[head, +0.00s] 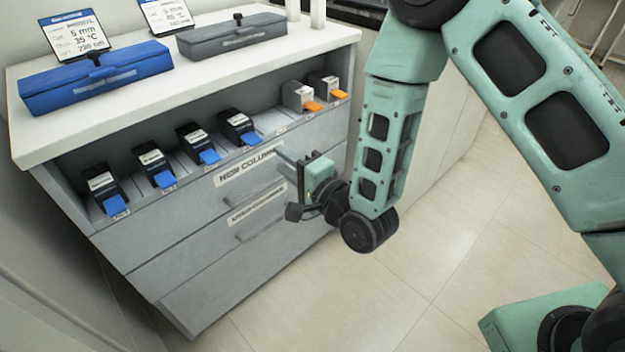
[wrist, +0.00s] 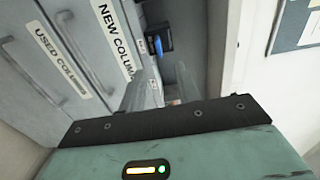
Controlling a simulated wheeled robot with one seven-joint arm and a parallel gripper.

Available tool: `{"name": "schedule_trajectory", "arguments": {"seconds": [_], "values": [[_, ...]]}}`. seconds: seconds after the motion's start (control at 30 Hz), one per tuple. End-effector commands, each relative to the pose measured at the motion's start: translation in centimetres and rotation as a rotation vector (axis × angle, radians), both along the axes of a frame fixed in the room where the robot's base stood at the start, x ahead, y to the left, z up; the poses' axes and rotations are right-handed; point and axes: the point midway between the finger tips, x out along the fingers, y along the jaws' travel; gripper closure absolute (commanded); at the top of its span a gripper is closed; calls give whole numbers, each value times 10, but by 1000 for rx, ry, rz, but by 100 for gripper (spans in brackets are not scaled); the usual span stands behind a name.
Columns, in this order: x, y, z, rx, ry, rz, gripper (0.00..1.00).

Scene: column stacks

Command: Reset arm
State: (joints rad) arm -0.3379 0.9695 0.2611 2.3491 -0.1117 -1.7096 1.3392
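My gripper (head: 284,158) is in front of the grey cabinet, by the right end of the upper drawer labelled "NEW COLUMNS" (head: 248,166). The arm bends down from the upper right of the head view. In the wrist view, the two grey fingers (wrist: 163,85) stand apart with nothing seen between them. I cannot tell whether a finger touches the drawer front. Both drawers look closed, including the lower one labelled "USED COLUMNS" (head: 257,203).
A blue case (head: 95,78) and a grey case (head: 232,38) stand on the white top (head: 190,85). The floor (head: 350,295) in front is clear.

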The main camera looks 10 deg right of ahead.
Motion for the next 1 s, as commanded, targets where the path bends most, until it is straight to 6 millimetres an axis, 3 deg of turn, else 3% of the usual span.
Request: {"name": "schedule_trajectory", "arguments": {"seconds": [0.2,0.5,0.77,1.0], "values": [[-40,-27,-1,-1,5,0,68],[-64,-44,0,2,1,0,68],[-63,-38,1,-59,3,21,68],[-63,-14,2,-432,32,155,68]]}}
